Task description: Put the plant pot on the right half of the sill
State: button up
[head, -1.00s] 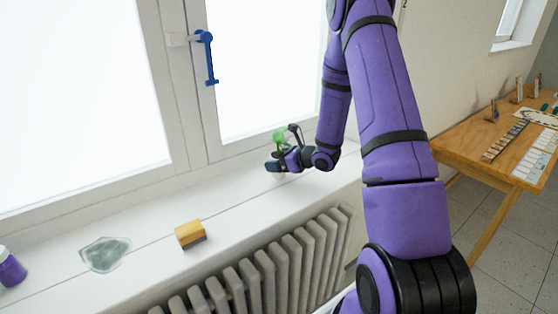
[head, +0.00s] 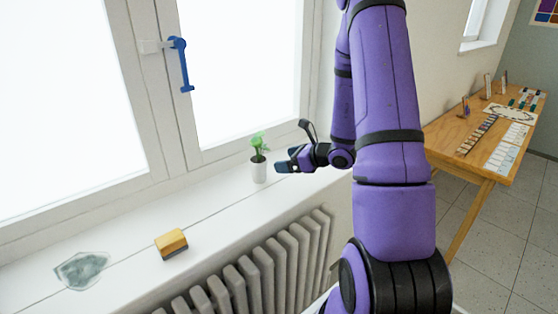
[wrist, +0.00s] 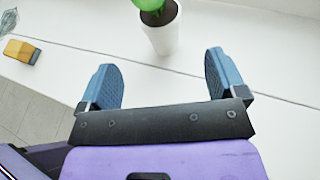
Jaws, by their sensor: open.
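The plant pot (head: 258,172) is white with a small green plant and stands upright on the right part of the white sill (head: 215,205), close to the window. In the wrist view the pot (wrist: 163,38) stands just beyond my fingertips, apart from them. My gripper (head: 284,161) is to the right of the pot in the head view. Its two blue fingers are spread with nothing between them; the wrist view shows the open gripper (wrist: 160,72) too.
A yellow sponge or eraser (head: 171,243) and a glassy grey-green dish or patch (head: 82,270) lie on the sill to the left. A radiator (head: 265,265) is below. The window handle (head: 182,65) is blue. A wooden table (head: 470,150) with art supplies stands at right.

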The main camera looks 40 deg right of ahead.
jog(key=s+a+r+n+g+y, duration=0.2)
jog(key=s+a+r+n+g, duration=0.25)
jog(key=a+r+n, duration=0.45)
jog(key=s+a+r+n+g+y, duration=0.2)
jog(key=s+a+r+n+g, duration=0.25)
jog(key=a+r+n, duration=0.45)
jog(key=s+a+r+n+t+h, duration=0.1)
jog(key=s+r+n+h, duration=0.3)
jog(key=s+n, duration=0.2)
jog(key=s+r+n+t+h, duration=0.1)
jog(key=s+r+n+h, duration=0.2)
jog(key=s+n+h, duration=0.2)
jog(key=s+n, duration=0.2)
jog(key=s, duration=0.2)
jog(key=shift+s+a+r, duration=0.35)
